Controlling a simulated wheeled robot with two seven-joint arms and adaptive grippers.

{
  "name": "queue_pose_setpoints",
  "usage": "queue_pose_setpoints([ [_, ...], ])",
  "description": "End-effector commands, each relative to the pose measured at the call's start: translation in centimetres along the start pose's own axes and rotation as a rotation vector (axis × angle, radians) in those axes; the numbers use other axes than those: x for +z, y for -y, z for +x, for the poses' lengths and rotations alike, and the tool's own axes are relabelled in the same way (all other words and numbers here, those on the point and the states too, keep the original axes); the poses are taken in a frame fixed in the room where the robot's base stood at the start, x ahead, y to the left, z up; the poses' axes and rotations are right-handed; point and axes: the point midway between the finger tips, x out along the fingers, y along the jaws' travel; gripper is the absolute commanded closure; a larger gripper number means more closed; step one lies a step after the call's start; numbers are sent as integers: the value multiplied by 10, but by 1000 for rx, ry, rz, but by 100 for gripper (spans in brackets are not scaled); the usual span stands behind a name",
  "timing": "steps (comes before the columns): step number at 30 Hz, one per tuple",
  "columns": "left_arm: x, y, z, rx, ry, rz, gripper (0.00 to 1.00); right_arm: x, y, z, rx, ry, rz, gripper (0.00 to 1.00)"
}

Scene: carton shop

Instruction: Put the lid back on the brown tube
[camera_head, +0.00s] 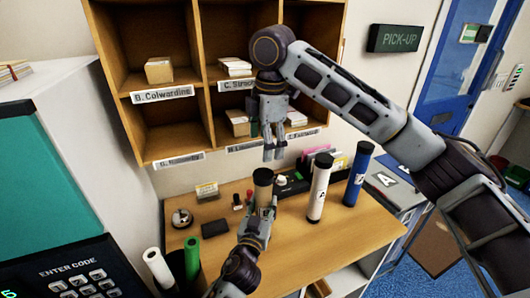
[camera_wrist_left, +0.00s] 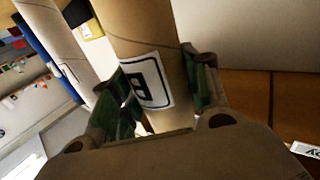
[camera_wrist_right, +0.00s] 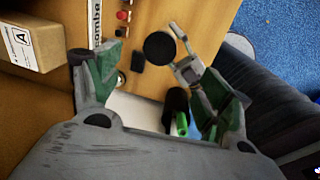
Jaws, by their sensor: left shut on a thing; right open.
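The brown tube (camera_head: 263,197) stands upright on the desk and carries a label in the left wrist view (camera_wrist_left: 145,45). A black lid (camera_head: 262,177) sits at its top; it shows as a black disc in the right wrist view (camera_wrist_right: 159,47). I cannot tell whether it is fully seated. My left gripper (camera_head: 262,213) is shut on the tube below the lid, with a finger on each side of it (camera_wrist_left: 160,85). My right gripper (camera_head: 274,150) is open and empty, pointing down above the lid, apart from it.
A white tube (camera_head: 319,190) and a blue tube (camera_head: 357,177), both black-capped, stand to the right on the desk (camera_head: 340,237). A tape dispenser (camera_head: 181,217), a black block (camera_head: 215,228) and small stamps (camera_head: 237,201) lie left. Wooden shelves (camera_head: 205,80) rise behind.

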Motion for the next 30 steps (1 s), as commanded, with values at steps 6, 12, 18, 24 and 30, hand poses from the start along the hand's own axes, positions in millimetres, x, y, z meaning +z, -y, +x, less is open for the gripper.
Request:
queue_pose_setpoints([
  [6,0,0,0,0,0,0,97,0,0,-10,0,0,0,22],
  [12,0,0,0,0,0,0,97,0,0,-11,0,0,0,22],
  [18,0,0,0,0,0,0,37,0,0,-11,0,0,-1,22],
  [24,0,0,0,0,0,0,29,0,0,-11,0,0,-1,22],
  [30,0,0,0,0,0,0,29,0,0,-11,0,0,-1,22],
])
